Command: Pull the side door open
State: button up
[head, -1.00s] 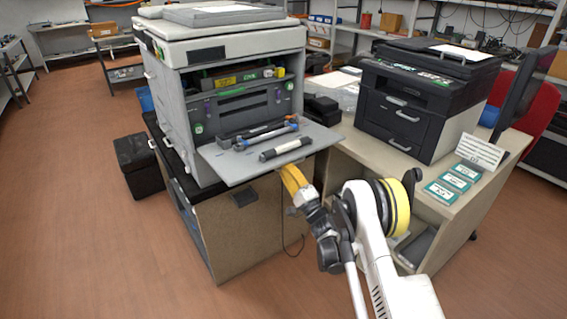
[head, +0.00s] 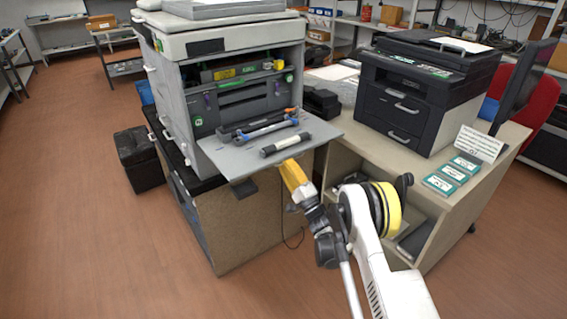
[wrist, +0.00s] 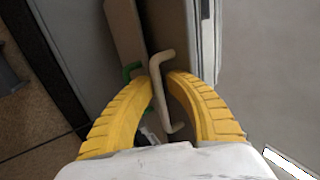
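The large grey printer (head: 188,105) stands at the left in the head view, on a cabinet. Its right side is hidden there. In the wrist view a pale, bent bar handle (wrist: 163,100) runs between the two yellow fingers of my gripper (wrist: 161,72). The fingers curve in on both sides of it and appear closed on it near the tips. In the head view my gripper (head: 288,165) is at the front edge of the printer's lowered grey flap (head: 230,163), near its right part; the handle does not show there. I cannot tell how far the side door stands open.
A bottle-like grey and black piece (head: 286,145) and a blue-ended tool (head: 266,130) lie on the flap. A dark printer (head: 412,100) stands on the desk (head: 340,150) at the right. Small green-edged boxes (head: 445,180) lie on the desk's front edge. Floor is free at the left.

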notch_tip(320, 180, up, 10)
jog(key=shift+f, duration=0.1)
dwell(0.6)
jog(key=s+d+f, duration=0.4)
jog(key=s+f, duration=0.1)
jog(key=f, duration=0.5)
jog(key=shift+s, duration=0.4)
dwell(0.6)
dwell(0.4)
